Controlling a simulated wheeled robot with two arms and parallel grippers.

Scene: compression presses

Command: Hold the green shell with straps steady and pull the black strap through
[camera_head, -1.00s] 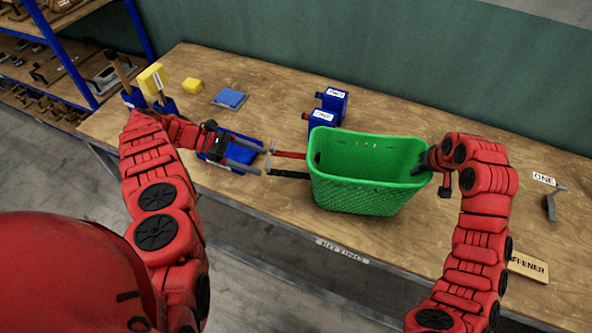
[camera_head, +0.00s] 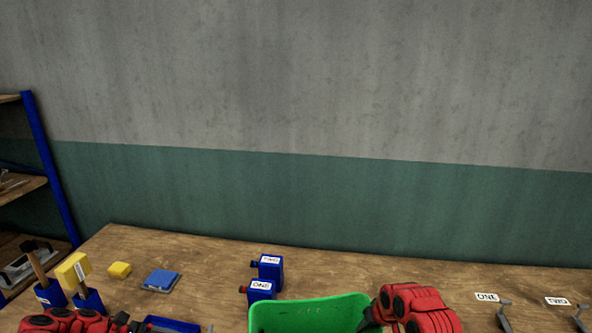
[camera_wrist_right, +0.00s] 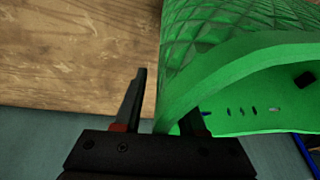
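The green shell (camera_head: 310,315) stands on the bench at the bottom of the head view, cut off below its back wall. It fills the upper right of the right wrist view (camera_wrist_right: 235,40), with slots in its far wall. My right gripper (camera_wrist_right: 168,98) straddles its rim. One finger is outside with a visible gap to the wall; the other is inside, mostly hidden by the rim. My right arm shows at the shell's right in the head view. Of my left gripper (camera_head: 125,324), only a dark part shows at the bottom edge; its fingers are not clear. The straps are out of view.
A blue tray (camera_head: 172,325), a blue pad (camera_head: 162,281) and yellow blocks (camera_head: 120,269) are left. Grey tools (camera_head: 504,316) lie right. A wall closes off the back.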

